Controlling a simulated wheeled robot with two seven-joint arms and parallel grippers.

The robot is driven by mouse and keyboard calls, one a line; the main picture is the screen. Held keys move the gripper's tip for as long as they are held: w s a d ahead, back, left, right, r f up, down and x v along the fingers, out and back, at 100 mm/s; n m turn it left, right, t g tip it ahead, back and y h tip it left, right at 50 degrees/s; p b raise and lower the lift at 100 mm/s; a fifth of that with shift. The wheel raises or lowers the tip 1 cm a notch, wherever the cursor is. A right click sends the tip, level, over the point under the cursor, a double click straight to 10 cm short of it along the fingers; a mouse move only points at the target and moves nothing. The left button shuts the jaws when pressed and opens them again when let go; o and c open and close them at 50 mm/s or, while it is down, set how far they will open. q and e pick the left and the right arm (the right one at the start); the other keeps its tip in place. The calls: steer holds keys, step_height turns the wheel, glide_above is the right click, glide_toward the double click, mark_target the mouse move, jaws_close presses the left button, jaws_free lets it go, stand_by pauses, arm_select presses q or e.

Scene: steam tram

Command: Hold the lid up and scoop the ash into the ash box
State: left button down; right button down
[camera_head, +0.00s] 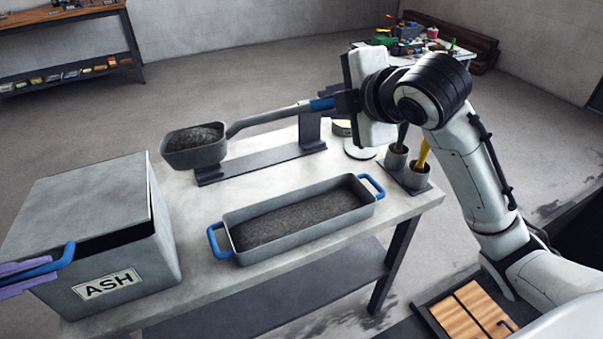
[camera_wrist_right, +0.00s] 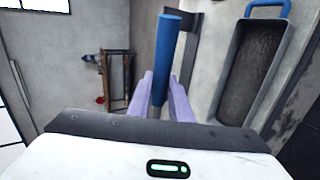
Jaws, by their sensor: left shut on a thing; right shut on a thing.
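The grey ash box (camera_head: 128,277) with an "ASH" label stands at the left end of the table. Its lid (camera_head: 85,200) is raised, with a dark gap under its edge. My left gripper (camera_head: 25,274), only partly in view at the left edge, is shut on a blue lid handle (camera_head: 48,266). My right gripper (camera_head: 340,101) is shut on the blue handle (camera_head: 322,104) of the scoop (camera_head: 270,117); the handle also shows between the fingers in the right wrist view (camera_wrist_right: 174,50). Dark ash (camera_head: 192,139) fills the scoop's pan, right of the box.
A grey tray (camera_head: 300,234) of dark ash with blue handles lies on the table (camera_head: 400,204). A dark stand (camera_head: 265,165) is below the scoop. Cups (camera_head: 416,175) with tools stand at the right end. A workbench and a cluttered table are behind.

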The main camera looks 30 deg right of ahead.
steer(key=shift+r, duration=0.15)
arm_select(q)
steer(key=w+r, duration=0.7)
steer(key=r, duration=0.4)
steer(key=w+r+n, duration=0.1)
steer(key=w+r, duration=0.7)
steer(key=r, duration=0.3)
steer(key=shift+w+g+y, duration=0.2)
steer(key=shift+g+y, duration=0.1)
